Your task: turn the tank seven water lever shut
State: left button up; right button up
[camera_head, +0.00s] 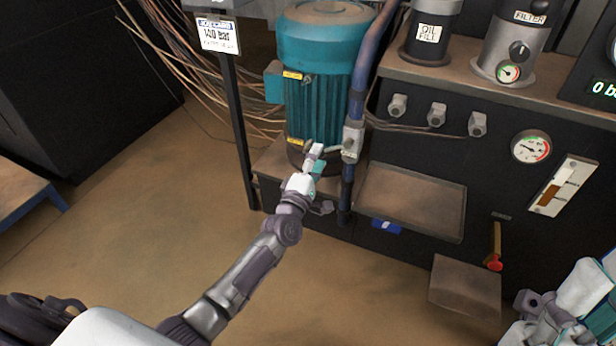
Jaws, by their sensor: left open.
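A blue pipe (365,70) runs down in front of the teal motor, with a grey valve body (352,143) on it. A short pale lever (335,149) seems to stick out to the left of this valve. My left gripper (317,160) is open at the lever's left end, its fingers beside or around it; I cannot tell whether they touch. No tank seven label is readable. My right gripper (540,322) is at the bottom right corner, partly cut off, and its finger opening is unclear.
The teal motor (322,60) stands behind my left gripper. A black cabinet with a gauge (531,147), a drip tray (412,200) and a red-tipped handle (495,262) is to the right. A signpost (238,120) and loose cables stand left. The floor in front is clear.

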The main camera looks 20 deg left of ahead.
pick_arm(q)
jog(key=s+f, duration=0.1)
jog(key=s, duration=0.8)
jog(key=shift+s+f, duration=0.15)
jog(key=shift+f, duration=0.25)
jog(key=shift+a, duration=0.1)
